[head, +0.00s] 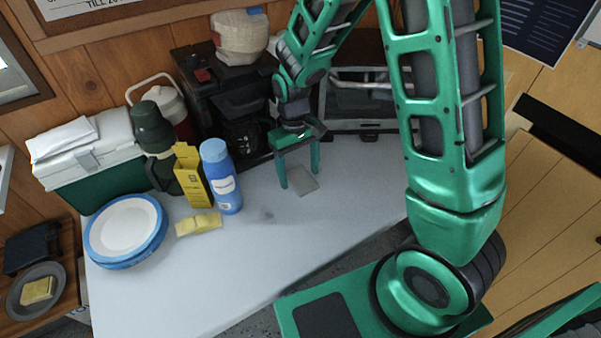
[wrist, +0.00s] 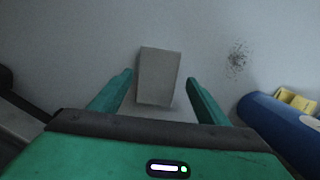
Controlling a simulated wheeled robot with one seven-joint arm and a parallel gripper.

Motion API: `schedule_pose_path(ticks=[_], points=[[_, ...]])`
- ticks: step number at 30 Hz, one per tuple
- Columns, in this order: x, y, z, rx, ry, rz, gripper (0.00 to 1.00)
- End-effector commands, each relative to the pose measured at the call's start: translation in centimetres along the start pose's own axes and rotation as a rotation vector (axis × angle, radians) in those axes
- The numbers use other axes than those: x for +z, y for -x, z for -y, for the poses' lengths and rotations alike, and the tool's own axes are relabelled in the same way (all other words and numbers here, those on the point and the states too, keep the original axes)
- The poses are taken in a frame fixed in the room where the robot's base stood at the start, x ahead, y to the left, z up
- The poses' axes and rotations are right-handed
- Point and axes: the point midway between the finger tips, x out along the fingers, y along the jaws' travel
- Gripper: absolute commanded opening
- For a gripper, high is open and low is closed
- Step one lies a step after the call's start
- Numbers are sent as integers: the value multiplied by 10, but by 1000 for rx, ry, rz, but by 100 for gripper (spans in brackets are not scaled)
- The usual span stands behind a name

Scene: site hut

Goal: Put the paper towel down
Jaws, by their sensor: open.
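A flat grey-beige rectangle, which looks like the folded paper towel (head: 304,183), lies on the white table below my gripper (head: 299,178). In the wrist view the paper towel (wrist: 158,72) shows between the two green fingers of my gripper (wrist: 160,78), with a clear gap on each side. My gripper is open and points down at it. Neither finger touches it in the wrist view. I cannot tell exactly how high the fingertips are above the table.
A blue bottle (head: 221,178), yellow box (head: 190,172), yellow sponge-like piece (head: 199,224) and blue-rimmed plates (head: 125,228) stand to the left. A black coffee machine (head: 212,90) and toaster oven (head: 360,125) stand behind. Dark specks (wrist: 237,62) mark the table. Its front is clear.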

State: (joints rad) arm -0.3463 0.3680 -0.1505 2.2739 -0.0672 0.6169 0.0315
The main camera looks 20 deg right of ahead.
Motion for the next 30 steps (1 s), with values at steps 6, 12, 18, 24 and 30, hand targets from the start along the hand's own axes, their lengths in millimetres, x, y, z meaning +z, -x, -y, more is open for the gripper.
schedule_pose_path(ticks=[6, 12, 18, 24, 30], points=[[-2, 47, -3, 2, -6, -10, 69], [-1, 84, -4, 3, -9, -8, 69], [-1, 104, -4, 3, -10, -6, 69], [0, 109, -4, 4, -11, -4, 69], [10, 116, -19, 3, -47, -13, 69]])
